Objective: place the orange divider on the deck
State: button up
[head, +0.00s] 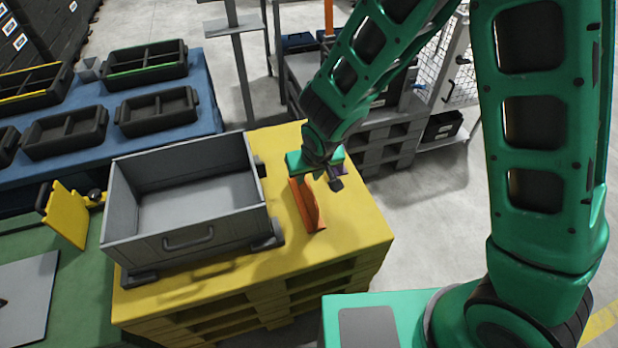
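The orange divider (308,206) is a thin panel standing on edge, right of the grey bin, at the yellow deck (350,232). Its lower edge looks to be at or just above the deck; I cannot tell if it touches. My gripper (322,177) is right over the divider's upper far end. One dark finger shows on the right side. The arm and gripper body hide the divider's far end, and whether the fingers close on it is not clear.
The grey bin (187,228) with a front handle fills the deck's left part. A yellow bracket (66,215) stands farther left. Black crates (157,111) sit on the blue table. The deck's right front is clear.

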jog(key=shift+s+r, duration=0.15)
jog(key=shift+r, duration=0.15)
jog(key=s+d+r+m+h, duration=0.1)
jog(key=d+r, duration=0.3)
jog(key=d, duration=0.4)
jog(key=s+d+r+m+g+h, duration=0.15)
jog(key=d+r, duration=0.25)
jog(key=d, duration=0.4)
jog(key=d+r+m, duration=0.2)
jog(key=d+r, duration=0.1)
jog(key=d, duration=0.5)
jog(key=s+d+r+m+g, duration=0.1)
jog(key=s+d+r+m, duration=0.1)
jog(key=s+d+r, duration=0.2)
jog(key=s+d+r+m+g+y, duration=0.1)
jog(key=s+d+r+m, duration=0.2)
jog(key=s+d, duration=0.7)
jog(key=s+r, duration=0.2)
jog(key=s, duration=0.6)
jog(key=shift+s+d+r+g, duration=0.15)
jog(key=shift+d+g, duration=0.1)
jog(key=shift+g, duration=0.1)
jog(key=shift+y, duration=0.25)
